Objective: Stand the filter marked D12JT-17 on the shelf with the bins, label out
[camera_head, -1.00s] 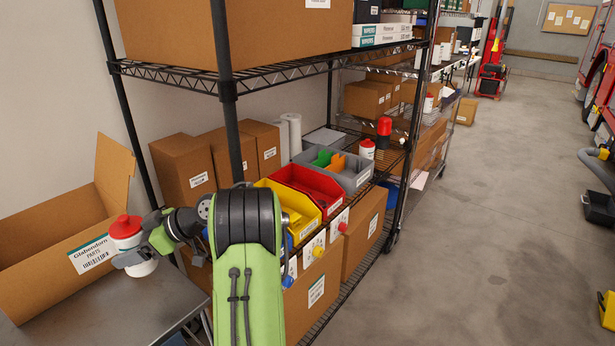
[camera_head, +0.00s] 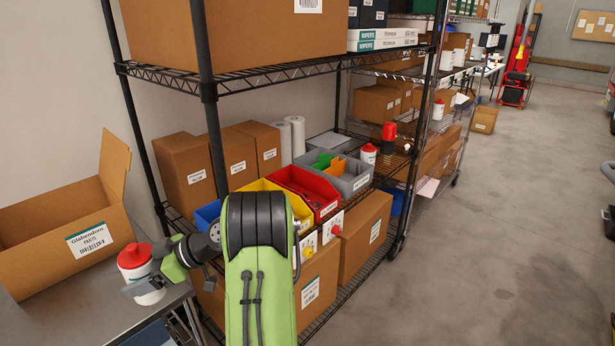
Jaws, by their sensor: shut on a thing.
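My gripper (camera_head: 146,286) is shut on a white filter with a red top (camera_head: 135,258), at the left above the edge of the grey metal table. The filter stands roughly upright, slightly tilted; no marking on it is readable. The shelf with the bins (camera_head: 357,220) is the middle level of a black wire rack, right of my gripper. On it sit a yellow bin (camera_head: 258,186), a red bin (camera_head: 319,194), a grey bin (camera_head: 356,182) and a blue bin (camera_head: 207,214). A white filter with a red top (camera_head: 369,154) stands behind the grey bin, near a red object (camera_head: 388,132).
An open cardboard box (camera_head: 60,240) stands on the metal table (camera_head: 75,318) at the left. Brown boxes (camera_head: 184,170) and white rolls (camera_head: 297,137) fill the shelf's back. A black rack post (camera_head: 212,135) rises near my arm. Open floor (camera_head: 480,230) lies to the right.

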